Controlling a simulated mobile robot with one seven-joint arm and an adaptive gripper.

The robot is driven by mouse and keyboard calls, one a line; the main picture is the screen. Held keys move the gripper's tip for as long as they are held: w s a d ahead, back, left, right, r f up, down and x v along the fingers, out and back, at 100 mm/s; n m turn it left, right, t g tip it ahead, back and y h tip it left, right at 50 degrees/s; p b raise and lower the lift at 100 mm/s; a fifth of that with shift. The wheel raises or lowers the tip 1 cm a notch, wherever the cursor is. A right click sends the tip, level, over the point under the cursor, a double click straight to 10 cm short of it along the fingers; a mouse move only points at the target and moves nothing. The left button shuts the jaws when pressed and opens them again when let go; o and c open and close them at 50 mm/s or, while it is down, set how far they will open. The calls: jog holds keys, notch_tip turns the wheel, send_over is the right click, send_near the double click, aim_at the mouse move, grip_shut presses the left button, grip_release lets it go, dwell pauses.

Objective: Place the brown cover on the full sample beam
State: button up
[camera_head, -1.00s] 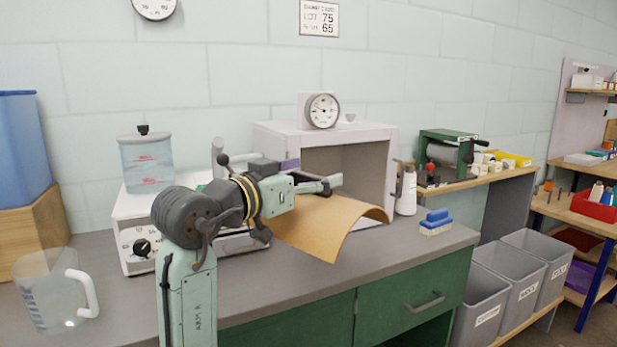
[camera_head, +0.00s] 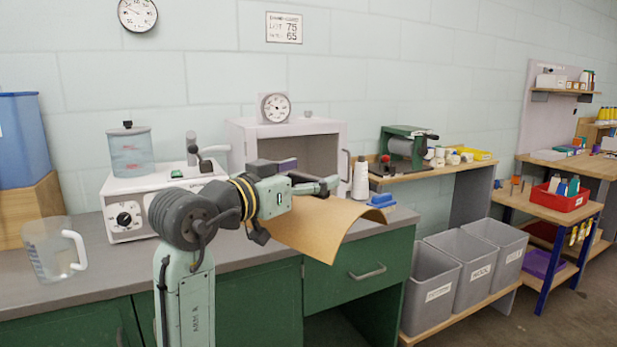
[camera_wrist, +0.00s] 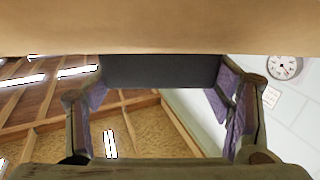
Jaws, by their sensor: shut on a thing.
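The brown cover (camera_head: 325,228) is a thin curved sheet, bent down at its right end. My gripper (camera_head: 325,186) is shut on it and holds it in the air in front of the bench's white cabinet. The cover also fills the top of the wrist view (camera_wrist: 160,28), where both fingers of my gripper (camera_wrist: 162,115) show; the contact itself is not clear. A green-framed device with a grey roller (camera_head: 405,148) stands on the wooden-topped bench to the right, apart from the cover. I cannot tell whether its roller is the full sample beam.
The open white cabinet (camera_head: 240,135) stands behind my arm. A blue brush (camera_head: 381,200) and a white bottle (camera_head: 361,178) are near the cover's right end. A clear jug (camera_head: 50,248) stands at left. Grey bins (camera_head: 430,287) sit low at right, with open floor beyond.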

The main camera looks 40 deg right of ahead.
jog(key=w+a+f+n+t+y, duration=0.5)
jog(key=a+f, duration=0.8)
jog(key=f, duration=0.5)
jog(key=w+a+f+n+t+y, duration=0.5)
jog(key=a+f, duration=0.8)
jog(key=f, duration=0.6)
jog(key=w+a+f+n+t+y, duration=0.5)
jog(key=a+f, duration=0.8)
jog(key=f, duration=0.6)
jog(key=w+n+y, duration=0.1)
jog(key=w+y, duration=0.1)
jog(key=shift+w+f+y, duration=0.2)
jog(key=shift+w+y, duration=0.2)
